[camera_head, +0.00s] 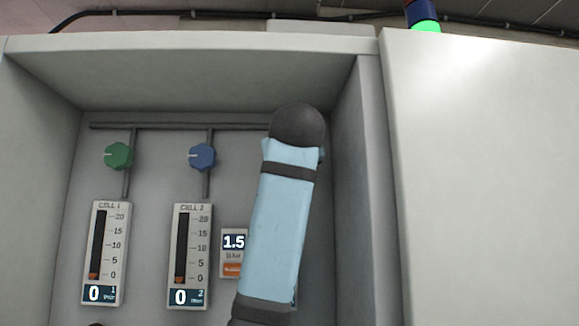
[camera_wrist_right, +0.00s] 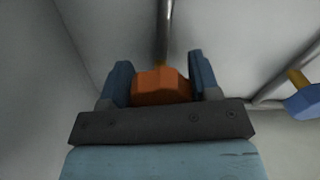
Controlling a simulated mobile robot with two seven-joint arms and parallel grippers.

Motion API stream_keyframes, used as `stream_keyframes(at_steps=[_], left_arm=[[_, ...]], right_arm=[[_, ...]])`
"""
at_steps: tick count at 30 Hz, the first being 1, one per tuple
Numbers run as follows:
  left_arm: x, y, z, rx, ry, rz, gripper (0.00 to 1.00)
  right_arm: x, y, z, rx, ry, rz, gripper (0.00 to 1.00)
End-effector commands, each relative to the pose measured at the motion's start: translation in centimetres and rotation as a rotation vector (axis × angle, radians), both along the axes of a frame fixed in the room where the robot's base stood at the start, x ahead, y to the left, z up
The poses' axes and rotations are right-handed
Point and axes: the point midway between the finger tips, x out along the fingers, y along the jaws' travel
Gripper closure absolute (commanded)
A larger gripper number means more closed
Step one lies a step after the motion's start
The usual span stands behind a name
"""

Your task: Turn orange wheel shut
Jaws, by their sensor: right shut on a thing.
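The orange wheel (camera_wrist_right: 161,86) sits between the two blue fingers of my right gripper (camera_wrist_right: 161,80) in the right wrist view, at the end of a metal pipe. The gripper is shut on it. In the head view my light blue right arm covers the place where the wheel is, so wheel and fingertips are hidden there. My left gripper does not show.
A green knob (camera_head: 119,156) and a blue knob (camera_head: 202,156) sit on pipes to the left inside the recessed cabinet (camera_head: 200,55). Below them are the CELL 1 gauge (camera_head: 108,250) and CELL 2 gauge (camera_head: 190,250), both reading 0.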

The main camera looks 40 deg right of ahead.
Motion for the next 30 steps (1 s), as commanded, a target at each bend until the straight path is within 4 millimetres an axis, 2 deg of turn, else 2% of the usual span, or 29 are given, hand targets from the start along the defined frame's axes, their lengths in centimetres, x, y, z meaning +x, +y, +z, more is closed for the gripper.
stream_keyframes(at_steps=[2,15,21,30], left_arm=[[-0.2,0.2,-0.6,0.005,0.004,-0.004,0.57],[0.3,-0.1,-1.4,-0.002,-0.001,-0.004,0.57],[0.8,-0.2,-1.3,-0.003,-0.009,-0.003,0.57],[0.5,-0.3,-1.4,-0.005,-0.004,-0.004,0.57]], right_arm=[[-0.1,-0.1,-0.1,-0.052,0.029,-0.001,0.67],[-0.1,-0.1,0.1,-0.268,0.16,-0.002,0.67],[-0.1,-0.1,0.1,-0.305,0.183,0.0,0.67],[-0.1,-0.1,0.2,-0.313,0.188,0.0,0.67]])
